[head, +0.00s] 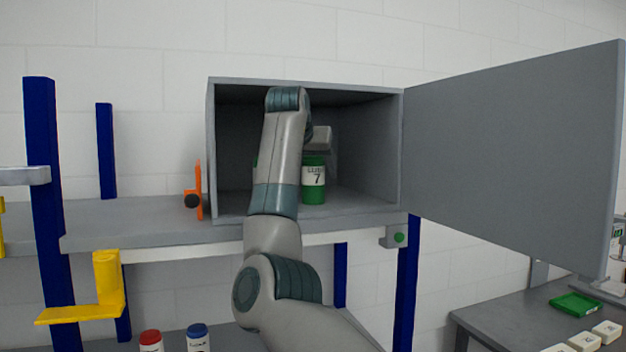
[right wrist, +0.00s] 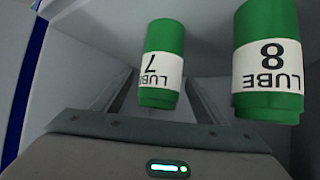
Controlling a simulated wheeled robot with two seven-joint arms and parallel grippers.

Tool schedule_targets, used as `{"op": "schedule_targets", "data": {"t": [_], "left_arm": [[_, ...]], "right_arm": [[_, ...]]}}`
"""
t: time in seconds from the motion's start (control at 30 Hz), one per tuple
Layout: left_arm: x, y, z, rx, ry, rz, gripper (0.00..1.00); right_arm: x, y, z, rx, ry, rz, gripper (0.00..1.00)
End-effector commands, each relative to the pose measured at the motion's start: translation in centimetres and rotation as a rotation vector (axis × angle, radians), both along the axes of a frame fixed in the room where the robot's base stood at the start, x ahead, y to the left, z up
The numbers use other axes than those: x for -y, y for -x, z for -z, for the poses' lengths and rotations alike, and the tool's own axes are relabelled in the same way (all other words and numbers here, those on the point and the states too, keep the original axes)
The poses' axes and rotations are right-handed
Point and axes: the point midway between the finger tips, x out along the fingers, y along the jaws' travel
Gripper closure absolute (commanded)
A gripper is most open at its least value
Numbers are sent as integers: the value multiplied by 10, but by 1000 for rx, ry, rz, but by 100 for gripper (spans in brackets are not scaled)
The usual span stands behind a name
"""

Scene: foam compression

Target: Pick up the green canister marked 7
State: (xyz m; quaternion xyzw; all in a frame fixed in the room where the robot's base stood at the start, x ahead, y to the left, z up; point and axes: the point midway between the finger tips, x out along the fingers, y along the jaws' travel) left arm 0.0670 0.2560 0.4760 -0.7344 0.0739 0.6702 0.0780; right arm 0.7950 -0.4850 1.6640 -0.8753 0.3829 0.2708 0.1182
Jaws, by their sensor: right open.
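The green canister marked 7 (head: 314,187) stands upright in the open grey cabinet (head: 399,160), just right of my right arm. In the right wrist view, which is upside down, the same canister (right wrist: 162,48) shows between the lines of my open, empty fingers. My right gripper (head: 320,140) is inside the cabinet, above and close to the canister; its fingers are mostly hidden in the head view. A second green canister, marked 8 (right wrist: 270,60), stands beside it in the right wrist view. In the head view it is mostly hidden behind my arm. My left gripper is not in view.
The cabinet door (head: 510,150) is swung open to the right. The cabinet stands on a grey shelf (head: 140,225) with blue posts (head: 45,200). An orange item (head: 199,190) stands left of the cabinet. Red-capped and blue-capped containers are below. A table (head: 500,318) is at lower right.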

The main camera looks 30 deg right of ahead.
Motion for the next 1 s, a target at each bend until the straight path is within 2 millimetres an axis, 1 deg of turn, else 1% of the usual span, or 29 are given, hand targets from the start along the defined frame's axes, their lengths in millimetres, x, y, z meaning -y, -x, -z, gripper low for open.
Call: {"op": "schedule_targets", "data": {"t": [0.17, 0.2, 0.27, 0.3, 0.37, 0.4, 0.77, 1.0], "left_arm": [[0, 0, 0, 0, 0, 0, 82], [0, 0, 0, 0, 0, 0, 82], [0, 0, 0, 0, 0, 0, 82], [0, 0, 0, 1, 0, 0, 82], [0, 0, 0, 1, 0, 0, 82], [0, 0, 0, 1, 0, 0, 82], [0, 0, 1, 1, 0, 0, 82], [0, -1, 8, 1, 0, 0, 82]], "right_arm": [[0, 0, 0, 0, 0, 0, 34], [0, 0, 0, 0, 0, 0, 36], [0, 0, 0, 0, 0, 0, 50], [0, 0, 0, 0, 0, 0, 60], [0, 0, 0, 0, 0, 0, 74], [0, 0, 0, 0, 0, 0, 84], [0, 0, -2, 1, 0, 1, 84], [0, 0, -12, 1, 1, 0, 84]]}}
